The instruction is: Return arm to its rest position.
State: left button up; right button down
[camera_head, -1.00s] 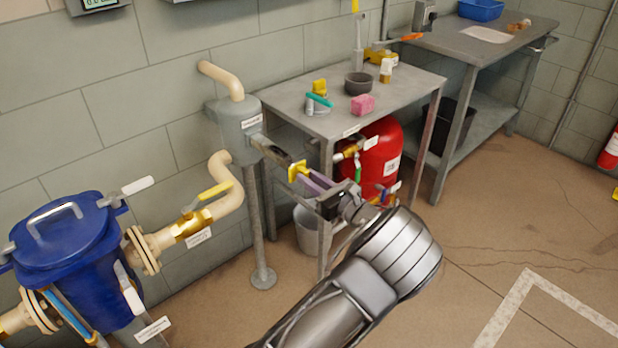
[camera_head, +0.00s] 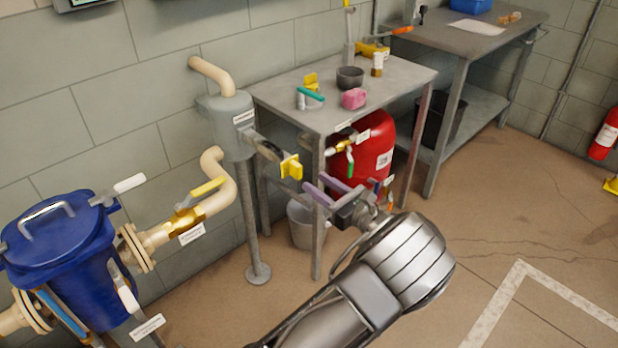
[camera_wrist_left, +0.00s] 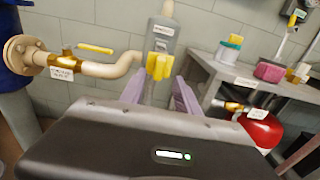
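My left gripper (camera_head: 315,181) is open and empty, with its two purple fingers apart. It is in front of the grey table and to the right of a yellow valve handle (camera_head: 291,166). A visible gap separates the fingertips from the handle. In the left wrist view, the fingers (camera_wrist_left: 158,88) point toward the yellow handle (camera_wrist_left: 159,66), which appears beyond and between them. The handle is on the outlet of a grey upright cylinder (camera_head: 226,125) by the wall. My right gripper is in neither view.
A blue lidded vessel (camera_head: 68,260) and pipes with a yellow lever (camera_head: 207,187) are at the left. The grey table (camera_head: 322,115) carries small items, with a red tank (camera_head: 372,150) below.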

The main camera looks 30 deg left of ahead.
pick_arm(q)
jog(key=shift+s+d, duration=0.2)
jog(key=shift+d, duration=0.45)
jog(key=shift+f, duration=0.1)
